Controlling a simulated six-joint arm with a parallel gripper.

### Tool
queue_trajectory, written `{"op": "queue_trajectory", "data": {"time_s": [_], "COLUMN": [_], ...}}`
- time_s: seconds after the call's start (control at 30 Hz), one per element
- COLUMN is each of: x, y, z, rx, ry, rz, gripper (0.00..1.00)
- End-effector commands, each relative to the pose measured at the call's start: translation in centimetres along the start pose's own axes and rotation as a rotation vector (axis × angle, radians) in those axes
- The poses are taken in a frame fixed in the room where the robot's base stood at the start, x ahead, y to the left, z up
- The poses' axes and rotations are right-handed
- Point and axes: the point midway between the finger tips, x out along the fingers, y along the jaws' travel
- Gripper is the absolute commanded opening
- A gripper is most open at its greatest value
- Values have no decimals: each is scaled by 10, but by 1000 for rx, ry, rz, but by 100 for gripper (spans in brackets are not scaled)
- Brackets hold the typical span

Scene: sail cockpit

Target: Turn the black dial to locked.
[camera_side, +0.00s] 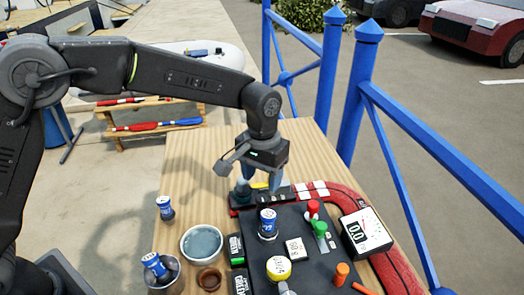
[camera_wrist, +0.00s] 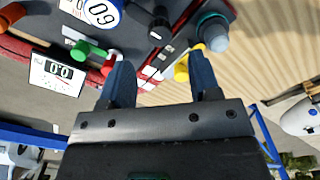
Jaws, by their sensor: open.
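My gripper (camera_side: 263,180) is open and empty, its two blue fingers pointing down over the far edge of the dark panel (camera_side: 250,215). In the wrist view the fingers (camera_wrist: 161,75) are apart. A small black knob (camera_wrist: 160,27), which looks like the black dial, shows beyond the gap between them, and the fingers appear clear of it. Its setting is too small to read. In the side view I cannot make the dial out for certain. A yellow part (camera_wrist: 182,69) and a grey-teal knob (camera_wrist: 213,33) are close to the right finger.
Red (camera_side: 313,207), green (camera_side: 320,229) and orange (camera_side: 342,271) knobs stand up from the panel, with a blue-and-white can (camera_side: 267,223). A 0.0 display (camera_side: 366,232) is at right. A bowl (camera_side: 202,244) and a blue can (camera_side: 166,208) stand left. Blue railings (camera_side: 360,95) rise behind.

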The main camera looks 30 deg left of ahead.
Motion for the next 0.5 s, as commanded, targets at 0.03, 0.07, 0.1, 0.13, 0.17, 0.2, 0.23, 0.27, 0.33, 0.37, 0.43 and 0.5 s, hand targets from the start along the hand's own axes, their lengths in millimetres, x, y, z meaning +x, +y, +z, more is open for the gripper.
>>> {"op": "queue_trajectory", "data": {"time_s": [0.03,0.07,0.1,0.13,0.17,0.2,0.23,0.27,0.33,0.37,0.43,0.5], "x": [-13,-20,-28,-34,-40,-47,-52,-56,-64,-67,-72,-75], "y": [0,0,0,0,0,0,0,0,0,0,0,0], "z": [-1,-1,0,-1,-1,0,0,0,0,0,0,0], "rx": [0,0,0,0,0,0,0,0,0,0,0,0], "ry": [5,5,3,4,3,3,3,3,1,1,-1,0], "rz": [2,2,1,2,1,1,1,1,1,0,0,0], "gripper": [57,57,57,57,57,57,57,57,57,57,57,57]}}
